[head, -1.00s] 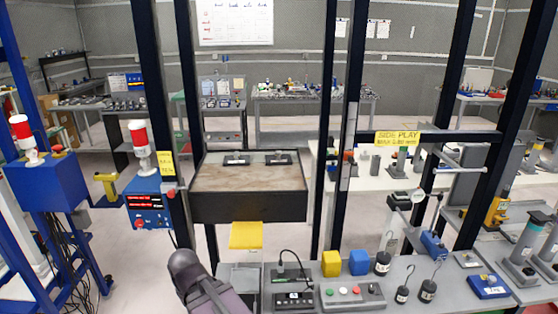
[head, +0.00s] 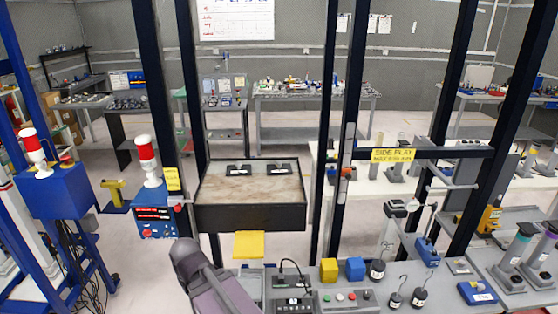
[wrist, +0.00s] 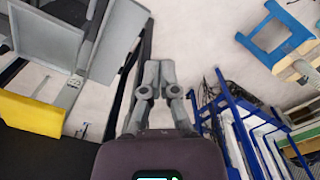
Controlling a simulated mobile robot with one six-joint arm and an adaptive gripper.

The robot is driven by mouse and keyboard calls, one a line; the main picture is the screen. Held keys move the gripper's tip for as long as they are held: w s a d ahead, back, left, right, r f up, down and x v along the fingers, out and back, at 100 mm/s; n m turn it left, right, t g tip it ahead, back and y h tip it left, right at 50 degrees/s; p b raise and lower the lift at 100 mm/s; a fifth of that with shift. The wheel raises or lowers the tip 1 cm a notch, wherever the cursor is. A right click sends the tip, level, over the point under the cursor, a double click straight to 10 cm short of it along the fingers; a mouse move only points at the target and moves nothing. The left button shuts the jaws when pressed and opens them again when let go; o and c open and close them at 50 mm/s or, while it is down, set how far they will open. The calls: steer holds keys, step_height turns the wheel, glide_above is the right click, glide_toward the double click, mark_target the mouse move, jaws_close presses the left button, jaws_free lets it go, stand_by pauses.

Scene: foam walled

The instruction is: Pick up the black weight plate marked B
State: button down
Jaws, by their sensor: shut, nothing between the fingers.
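Several black weights with wire hooks stand on the grey bench at the lower right of the head view: one at the back (head: 377,270), one in front (head: 395,300) and one to its right (head: 419,298). Their pale labels are too small to read, so I cannot tell which, if any, is marked B. My gripper (wrist: 159,75) shows in the wrist view, fingers together and empty, above pale floor. In the head view only my arm shows at the bottom, left of the bench and well apart from the weights; the gripper is not visible there.
Yellow (head: 329,270) and blue (head: 355,268) blocks and a button box (head: 345,299) stand left of the weights. Dark upright posts (head: 345,130) and a crossbar with a yellow sign (head: 393,155) frame the bench. A blue-framed stand (wrist: 240,120) is right in the wrist view.

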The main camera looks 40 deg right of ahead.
step_height(320, 180, up, 7)
steer(key=p, duration=0.5)
steer(key=shift+f, duration=0.15)
steer(key=c, duration=1.4)
jaws_free()
